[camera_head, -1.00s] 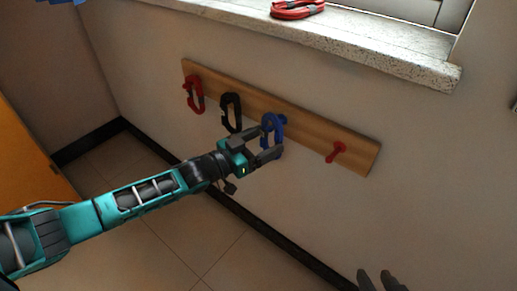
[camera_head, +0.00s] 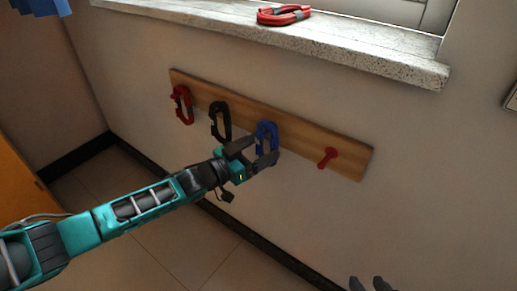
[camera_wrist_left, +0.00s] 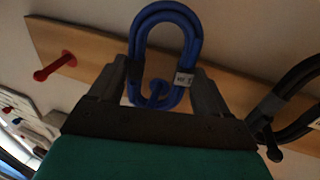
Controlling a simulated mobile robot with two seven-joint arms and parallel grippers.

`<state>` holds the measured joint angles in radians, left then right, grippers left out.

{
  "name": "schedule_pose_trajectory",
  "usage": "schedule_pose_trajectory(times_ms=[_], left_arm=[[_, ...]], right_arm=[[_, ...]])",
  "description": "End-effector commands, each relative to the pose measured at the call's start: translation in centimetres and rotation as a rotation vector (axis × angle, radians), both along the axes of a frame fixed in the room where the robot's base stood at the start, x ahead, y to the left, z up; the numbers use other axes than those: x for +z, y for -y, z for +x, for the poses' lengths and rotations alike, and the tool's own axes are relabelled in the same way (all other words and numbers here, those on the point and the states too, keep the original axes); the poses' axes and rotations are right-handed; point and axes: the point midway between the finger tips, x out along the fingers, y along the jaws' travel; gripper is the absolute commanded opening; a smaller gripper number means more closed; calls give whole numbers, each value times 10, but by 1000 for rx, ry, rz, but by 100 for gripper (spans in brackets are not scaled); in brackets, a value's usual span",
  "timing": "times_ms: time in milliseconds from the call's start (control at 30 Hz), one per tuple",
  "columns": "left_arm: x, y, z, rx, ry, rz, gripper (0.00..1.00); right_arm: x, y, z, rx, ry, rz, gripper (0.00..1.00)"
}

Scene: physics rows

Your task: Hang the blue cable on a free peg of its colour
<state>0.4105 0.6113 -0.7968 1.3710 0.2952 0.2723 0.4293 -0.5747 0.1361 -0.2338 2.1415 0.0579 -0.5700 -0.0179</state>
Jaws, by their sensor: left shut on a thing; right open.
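The blue cable (camera_head: 266,129) is a coiled loop with a pale tag, upright against the wooden peg board (camera_head: 300,133). My left gripper (camera_head: 261,151) is shut on its lower part. In the left wrist view the blue cable (camera_wrist_left: 166,14) stands between the fingers of my left gripper (camera_wrist_left: 162,86). A blue peg (camera_wrist_left: 156,93) shows inside the loop there; I cannot tell whether the cable rests on it. My right gripper (camera_head: 369,285) is open and empty at the bottom edge, mostly out of frame.
A black cable (camera_head: 220,121) and a red cable (camera_head: 182,104) hang on the board to the left. A bare red peg (camera_head: 327,158) is at the right. Another red cable (camera_head: 284,15) lies on the stone windowsill (camera_head: 350,45) above. The wall below the board is clear.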

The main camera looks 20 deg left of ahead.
Motion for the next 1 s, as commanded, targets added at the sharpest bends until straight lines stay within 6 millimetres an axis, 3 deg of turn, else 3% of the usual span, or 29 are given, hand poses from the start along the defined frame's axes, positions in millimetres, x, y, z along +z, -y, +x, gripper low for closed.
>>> schedule_pose_trajectory(times_ms=[167, 200, 433, 767, 1000], left_arm=[[0, 0, 0, 0, 1, -1, 46], [0, 0, 0, 0, 1, -1, 79], [0, 0, 0, 0, 1, -1, 100], [0, -4, -5, 1, -3, 1, 100], [1, -28, -40, 1, -6, 2, 100]], right_arm=[[0, 0, 0, 0, 2, -1, 43], [1, 1, 1, 0, 2, -1, 43], [0, 2, 1, -2, 4, -3, 43], [3, 3, 1, -2, 4, -5, 43], [15, 5, 2, -7, 15, -7, 43]])
